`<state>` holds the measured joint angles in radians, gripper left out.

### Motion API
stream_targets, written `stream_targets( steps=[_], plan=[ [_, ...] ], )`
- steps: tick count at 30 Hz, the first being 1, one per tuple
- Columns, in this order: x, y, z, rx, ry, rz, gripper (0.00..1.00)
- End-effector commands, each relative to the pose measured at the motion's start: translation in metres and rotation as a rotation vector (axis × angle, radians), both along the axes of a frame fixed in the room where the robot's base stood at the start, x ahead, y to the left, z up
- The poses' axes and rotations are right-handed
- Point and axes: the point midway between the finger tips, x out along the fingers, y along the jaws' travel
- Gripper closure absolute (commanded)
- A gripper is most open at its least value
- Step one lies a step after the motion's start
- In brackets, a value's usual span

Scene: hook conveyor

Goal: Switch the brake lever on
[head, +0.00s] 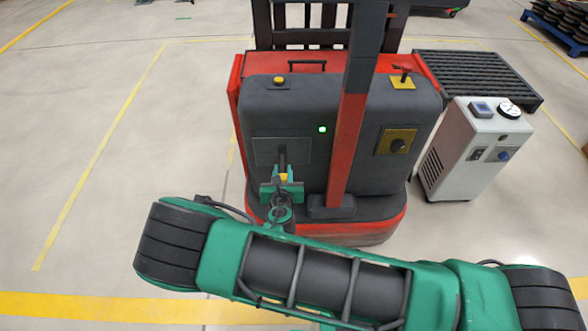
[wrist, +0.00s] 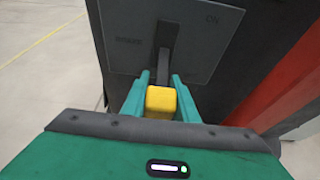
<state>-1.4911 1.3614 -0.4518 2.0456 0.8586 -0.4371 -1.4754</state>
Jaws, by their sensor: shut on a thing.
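The brake lever (head: 282,160) sits on a dark plate (head: 262,148) on the front of a red and dark grey truck. In the wrist view the lever (wrist: 164,50) is a dark bar with a yellow knob (wrist: 161,100), pointing down toward me from the plate (wrist: 215,50). The plate carries "ON" at its upper right and a blurred label at its left. My green gripper (head: 282,182) is shut on the lever at its yellow knob, one finger on each side. In the wrist view my gripper (wrist: 160,84) hides the plate's lower edge.
A red post (head: 346,150) rises just right of the lever. The truck face also has a green light (head: 322,129), a rotary knob (head: 398,143) and a yellow button (head: 279,81). A white cabinet (head: 460,160) stands at the right. The floor at left is clear.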

Motion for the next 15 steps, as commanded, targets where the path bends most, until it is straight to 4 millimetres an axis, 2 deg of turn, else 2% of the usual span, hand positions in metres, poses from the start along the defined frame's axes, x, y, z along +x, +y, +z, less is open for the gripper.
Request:
stream_targets(
  steps=[1,6,15],
  plan=[
    [-0.001,0.006,0.007,0.006,0.025,0.004,1.00],
    [-0.006,0.012,0.014,-0.005,0.128,0.013,1.00],
    [-0.008,0.013,0.026,-0.026,0.318,0.015,1.00]
  ],
)
